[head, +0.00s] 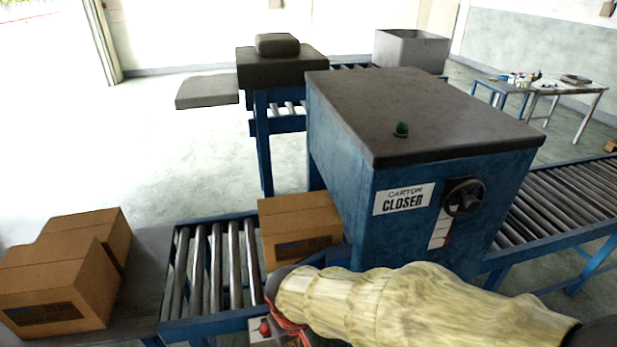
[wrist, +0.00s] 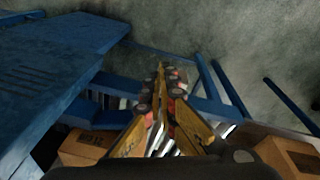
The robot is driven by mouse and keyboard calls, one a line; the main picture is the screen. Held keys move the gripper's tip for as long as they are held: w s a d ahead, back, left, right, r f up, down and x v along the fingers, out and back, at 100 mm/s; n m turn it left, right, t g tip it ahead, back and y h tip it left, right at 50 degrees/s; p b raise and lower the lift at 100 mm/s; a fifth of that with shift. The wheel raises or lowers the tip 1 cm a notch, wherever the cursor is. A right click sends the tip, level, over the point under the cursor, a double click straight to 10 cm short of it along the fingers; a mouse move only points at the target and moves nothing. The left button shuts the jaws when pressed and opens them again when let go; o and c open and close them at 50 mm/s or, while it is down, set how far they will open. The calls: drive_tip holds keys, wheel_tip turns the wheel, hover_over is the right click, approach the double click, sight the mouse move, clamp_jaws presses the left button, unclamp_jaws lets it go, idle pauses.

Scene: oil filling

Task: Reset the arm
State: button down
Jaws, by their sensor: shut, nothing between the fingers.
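My gripper (wrist: 161,70) shows in the wrist view with its two yellow fingers closed together at the tips and nothing between them. It points down over the conveyor rollers, apart from the boxes. In the head view my arm, in a pale yellowish sleeve, lies across the bottom right in front of the blue carton machine (head: 430,240). My fingers cannot be made out there.
A cardboard box (head: 300,232) sits on the roller conveyor (head: 213,265) against the machine. More boxes (head: 62,285) stand on the table at left. A red button (head: 263,328) is on the conveyor's front edge. Open floor (head: 150,140) lies behind.

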drive_tip(key=s+d+r+m+t, duration=0.2)
drive_tip(key=s+d+r+m, duration=0.1)
drive_tip(key=d+r, duration=0.6)
drive_tip(key=s+d+r+m+t, duration=0.1)
drive_tip(key=s+d+r+m, duration=0.2)
drive_tip(key=d+r, duration=0.6)
drive_tip(key=s+d, duration=0.2)
drive_tip(key=d, duration=0.2)
drive_tip(key=shift+r+t, duration=0.3)
drive_tip(key=shift+t, duration=0.1)
